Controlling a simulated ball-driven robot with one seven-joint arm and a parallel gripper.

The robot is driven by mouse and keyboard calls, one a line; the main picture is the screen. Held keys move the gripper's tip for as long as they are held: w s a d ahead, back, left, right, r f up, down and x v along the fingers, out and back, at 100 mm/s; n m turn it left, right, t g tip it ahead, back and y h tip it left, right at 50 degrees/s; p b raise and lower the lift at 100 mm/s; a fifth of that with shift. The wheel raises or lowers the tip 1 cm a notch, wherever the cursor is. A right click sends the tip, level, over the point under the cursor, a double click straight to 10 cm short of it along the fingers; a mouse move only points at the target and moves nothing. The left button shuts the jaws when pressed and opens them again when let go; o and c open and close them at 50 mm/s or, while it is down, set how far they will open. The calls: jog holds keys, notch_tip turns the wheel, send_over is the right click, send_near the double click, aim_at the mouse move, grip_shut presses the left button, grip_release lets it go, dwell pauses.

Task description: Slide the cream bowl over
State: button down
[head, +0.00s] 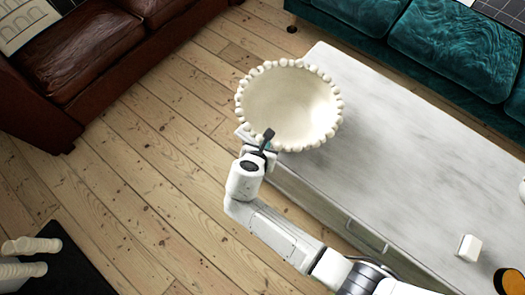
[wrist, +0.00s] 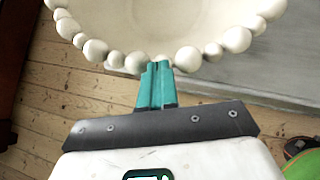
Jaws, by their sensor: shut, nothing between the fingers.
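The cream bowl (head: 290,103) has a rim of round beads and sits at the far left end of the pale grey table (head: 400,140), partly past its left edge in the head view. In the wrist view the bowl (wrist: 165,25) fills the top of the picture, with its beaded rim nearest me. My gripper (head: 267,136) is at the bowl's near-left rim. In the wrist view its teal fingers (wrist: 158,68) are shut together with nothing between them, their tips at the beads. I cannot tell for certain whether they touch the rim.
A small white block (head: 469,248) and an orange and black round thing (head: 510,281) are at the table's near right. A brown leather sofa (head: 85,55) stands left, a teal sofa (head: 440,45) behind. Table top right of the bowl is clear.

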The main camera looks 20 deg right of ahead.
dwell(0.3)
jog(key=w+d, duration=0.2)
jog(key=w, duration=0.1)
jog(key=shift+d+p, duration=0.15)
jog(key=shift+p, duration=0.2)
jog(key=shift+s+a, duration=0.2)
jog(key=shift+s, duration=0.05)
jog(key=s+a+f+p+v, duration=0.1)
jog(key=p+v, duration=0.2)
jog(key=v, duration=0.9)
jog(key=shift+s+f, duration=0.2)
jog(key=shift+s, duration=0.1)
